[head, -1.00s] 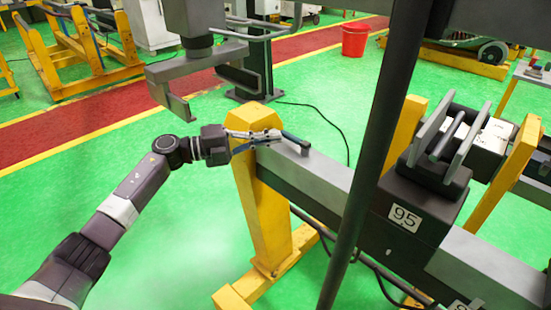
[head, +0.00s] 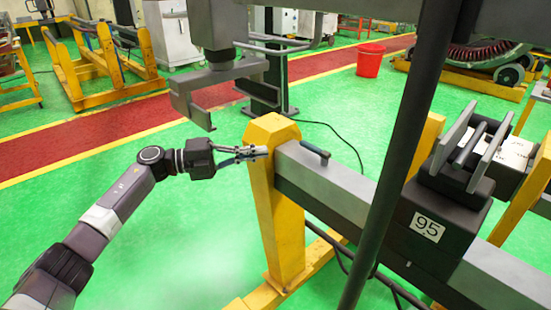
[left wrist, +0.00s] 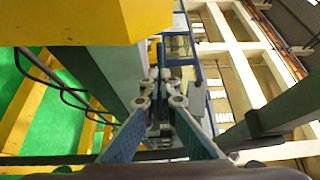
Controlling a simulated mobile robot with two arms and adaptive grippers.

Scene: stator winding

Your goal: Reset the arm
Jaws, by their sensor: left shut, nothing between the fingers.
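My left arm (head: 118,208) reaches in from the lower left of the head view. Its gripper (head: 264,151) is shut and empty, with its tips at the yellow post top (head: 268,128), where the grey beam (head: 335,190) begins. I cannot tell whether the tips touch the post. A small dark handle (head: 316,153) lies on the beam, to the right of the tips and apart from them. In the left wrist view the gripper's fingers (left wrist: 158,76) come together, with the yellow post top (left wrist: 75,22) close at upper left. My right gripper is not in view.
A dark upright pole (head: 405,140) crosses the view. A grey hooked bracket (head: 195,100) hangs above the gripper. Green floor (head: 190,260) is open at lower left; a red bucket (head: 370,62) stands behind.

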